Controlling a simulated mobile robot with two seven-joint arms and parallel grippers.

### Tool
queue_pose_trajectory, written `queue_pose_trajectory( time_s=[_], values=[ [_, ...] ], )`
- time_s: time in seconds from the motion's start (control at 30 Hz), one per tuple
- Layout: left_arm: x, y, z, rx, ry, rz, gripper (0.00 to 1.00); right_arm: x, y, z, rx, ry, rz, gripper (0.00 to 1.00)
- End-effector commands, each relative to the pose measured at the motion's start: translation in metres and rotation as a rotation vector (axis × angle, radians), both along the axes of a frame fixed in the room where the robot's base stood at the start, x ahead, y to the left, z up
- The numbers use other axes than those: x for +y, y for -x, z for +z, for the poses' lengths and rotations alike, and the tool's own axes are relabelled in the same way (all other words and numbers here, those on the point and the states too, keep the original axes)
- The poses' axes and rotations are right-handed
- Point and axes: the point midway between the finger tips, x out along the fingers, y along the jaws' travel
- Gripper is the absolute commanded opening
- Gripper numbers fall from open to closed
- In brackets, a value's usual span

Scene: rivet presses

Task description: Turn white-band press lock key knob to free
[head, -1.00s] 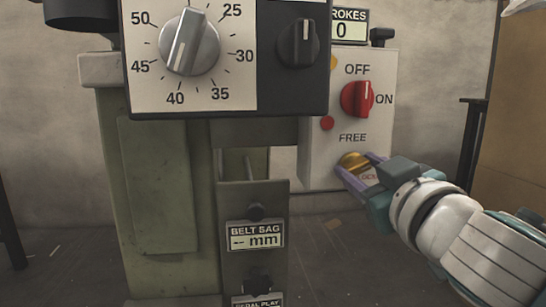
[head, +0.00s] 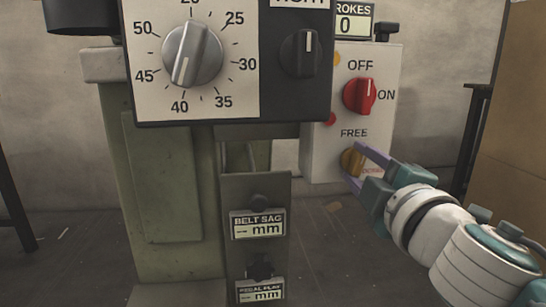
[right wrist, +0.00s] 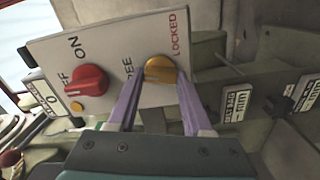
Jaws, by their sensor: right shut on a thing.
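The brass lock key knob (head: 350,161) sits low on the white press panel (head: 330,150), under the printed word FREE. A partly covered red LOCKED label (head: 372,170) is at its lower right. My right gripper (head: 356,163) reaches in from the right, its purple fingers shut on the knob. In the right wrist view the knob (right wrist: 161,70) lies between the two fingertips, with the FREE label partly hidden by one finger and LOCKED readable beside the other. My left gripper is not in view. No white band shows.
A large numbered dial (head: 192,55) and a black selector (head: 301,53) are to the left. A plate with BELT SAG display (head: 257,225) stands lower left.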

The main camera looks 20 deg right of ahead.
Motion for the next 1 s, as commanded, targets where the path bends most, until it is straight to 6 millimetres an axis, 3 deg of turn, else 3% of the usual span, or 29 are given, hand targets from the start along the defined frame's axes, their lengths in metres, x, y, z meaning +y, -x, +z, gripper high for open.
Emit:
queue_pose_trajectory(
  time_s=[0.4, 1.0],
  values=[
    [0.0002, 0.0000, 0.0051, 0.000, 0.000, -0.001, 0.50, 0.0009, -0.0003, -0.0003, 0.052, 0.223, 0.003, 0.00],
    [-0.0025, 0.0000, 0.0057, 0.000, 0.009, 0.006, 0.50, 0.0008, -0.0002, -0.0007, 0.064, 0.272, 0.003, 0.00]
  ],
)
